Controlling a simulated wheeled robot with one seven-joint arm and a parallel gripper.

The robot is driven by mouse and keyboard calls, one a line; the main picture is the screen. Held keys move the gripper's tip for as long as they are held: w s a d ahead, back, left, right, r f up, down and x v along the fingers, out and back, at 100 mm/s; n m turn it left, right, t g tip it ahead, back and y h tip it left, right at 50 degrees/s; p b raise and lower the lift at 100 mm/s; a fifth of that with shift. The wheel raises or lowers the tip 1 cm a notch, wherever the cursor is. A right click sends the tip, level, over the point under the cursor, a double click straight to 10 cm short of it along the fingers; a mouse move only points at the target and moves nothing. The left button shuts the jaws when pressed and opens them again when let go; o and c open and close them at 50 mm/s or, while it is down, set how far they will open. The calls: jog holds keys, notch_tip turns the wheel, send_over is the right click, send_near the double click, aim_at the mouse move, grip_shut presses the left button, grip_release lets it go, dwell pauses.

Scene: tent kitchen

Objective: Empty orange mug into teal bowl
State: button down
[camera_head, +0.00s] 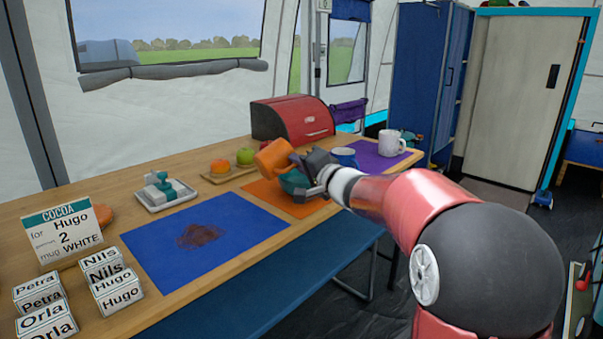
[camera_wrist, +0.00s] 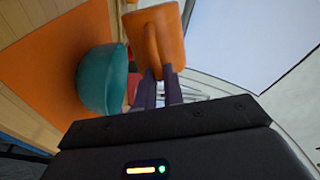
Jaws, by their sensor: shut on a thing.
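The orange mug (camera_head: 273,157) is tilted on its side in the air above the teal bowl (camera_head: 293,182). My gripper (camera_head: 302,164) is shut on the orange mug. In the wrist view the fingers (camera_wrist: 160,88) meet at the mug's handle, and the mug (camera_wrist: 165,35) shows at the top. The teal bowl (camera_wrist: 98,80) stands on the orange mat (camera_wrist: 40,55), just beside and below the mug. My gripper and arm hide part of the bowl in the head view. The inside of the mug and of the bowl cannot be seen.
A blue mug (camera_head: 343,156) and a white mug (camera_head: 391,144) stand to the right, near the purple mat (camera_head: 372,160). A red bread box (camera_head: 291,118) stands behind. A blue mat (camera_head: 245,222) with brown powder lies to the left. Labelled boxes (camera_head: 45,290) stand front left.

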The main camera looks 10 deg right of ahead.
jog(key=shift+d+r+m, duration=0.1)
jog(key=shift+r+m, duration=0.05)
jog(key=shift+m, duration=0.25)
jog(key=shift+w+d+r+m+p, duration=0.15)
jog(key=shift+w+d+m+p, duration=0.3)
jog(key=shift+d+m, duration=0.4)
jog(key=shift+w+d+f+m+p, duration=0.1)
jog(key=shift+d+f+m+p, duration=0.15)
jog(key=shift+m+p, duration=0.3)
jog(key=shift+w+d+f+m+p, duration=0.1)
jog(key=shift+f+m+p, duration=0.3)
jog(key=shift+p, duration=0.25)
jog(key=shift+d+r+m, duration=0.15)
jog(key=shift+m, duration=0.45)
jog(key=shift+s+a+r+n+b, duration=0.15)
jog(key=shift+a+n+b, duration=0.1)
jog(key=shift+n+b, duration=0.45)
jog(key=shift+s+a+r+n+b, duration=0.1)
jog(key=shift+a+r+n+b, duration=0.1)
jog(key=shift+n+b, duration=0.5)
